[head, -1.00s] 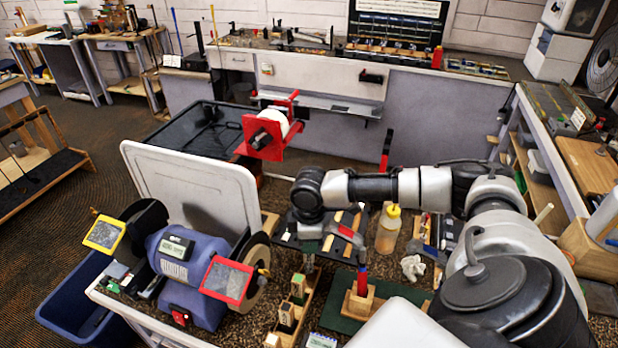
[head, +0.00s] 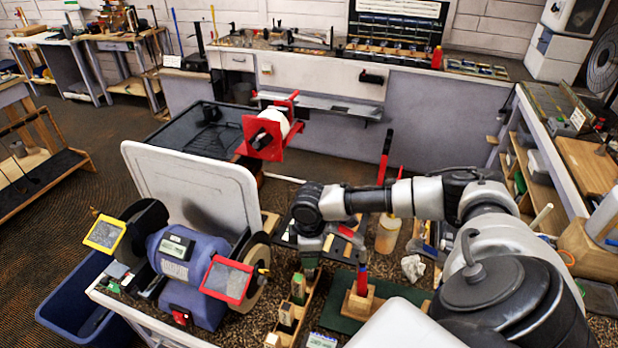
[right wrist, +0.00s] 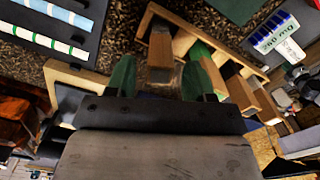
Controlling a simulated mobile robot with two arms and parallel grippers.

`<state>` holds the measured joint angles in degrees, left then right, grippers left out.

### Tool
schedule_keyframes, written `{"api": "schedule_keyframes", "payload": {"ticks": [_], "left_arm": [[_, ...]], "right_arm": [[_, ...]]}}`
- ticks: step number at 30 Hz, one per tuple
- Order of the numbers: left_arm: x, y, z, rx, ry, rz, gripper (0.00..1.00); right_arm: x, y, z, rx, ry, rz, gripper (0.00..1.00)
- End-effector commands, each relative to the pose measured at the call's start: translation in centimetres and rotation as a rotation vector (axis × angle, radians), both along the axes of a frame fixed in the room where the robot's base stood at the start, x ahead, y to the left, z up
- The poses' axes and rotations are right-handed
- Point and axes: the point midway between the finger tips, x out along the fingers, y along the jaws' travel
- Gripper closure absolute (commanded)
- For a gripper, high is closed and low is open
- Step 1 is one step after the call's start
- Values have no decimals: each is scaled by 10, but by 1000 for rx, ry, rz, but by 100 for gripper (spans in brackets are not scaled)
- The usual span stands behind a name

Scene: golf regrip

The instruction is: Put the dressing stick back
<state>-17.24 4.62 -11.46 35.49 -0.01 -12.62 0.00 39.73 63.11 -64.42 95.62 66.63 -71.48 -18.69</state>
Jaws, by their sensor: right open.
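A wooden rack (head: 308,303) stands on the speckled bench top, with several short blocks upright in it. One block with a pale top and green side (head: 298,288) is at its far part. My right gripper (head: 308,270) points down over the far end of the rack. In the right wrist view its two green fingertips (right wrist: 162,78) are apart, with nothing clasped. A tan-and-grey block (right wrist: 160,52) shows in the gap just beyond them, in the rack (right wrist: 225,45). I cannot tell which block is the dressing stick. My left gripper is out of view.
A blue bench grinder (head: 185,265) with a pale upright lid (head: 195,185) behind it stands left of the rack. A wooden block with a red-and-blue tool (head: 361,290) on a green mat is close right. A bottle (head: 388,238) stands behind.

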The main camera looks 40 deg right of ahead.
Motion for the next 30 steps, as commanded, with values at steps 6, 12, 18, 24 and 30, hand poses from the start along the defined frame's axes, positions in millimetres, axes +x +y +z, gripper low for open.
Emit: {"api": "schedule_keyframes", "payload": {"ticks": [6, 12, 18, 24, 30], "left_arm": [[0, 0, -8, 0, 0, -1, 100], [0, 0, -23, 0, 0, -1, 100], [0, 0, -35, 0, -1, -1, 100], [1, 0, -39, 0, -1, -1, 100], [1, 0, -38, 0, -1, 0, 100]], "right_arm": [[1, 0, 14, 1, -3, 0, 47], [1, -1, 55, 0, -6, 0, 47], [0, -1, 95, 0, -4, 1, 47], [-1, -1, 117, 0, -1, 0, 47], [-1, -1, 121, -1, 1, 0, 47]]}}
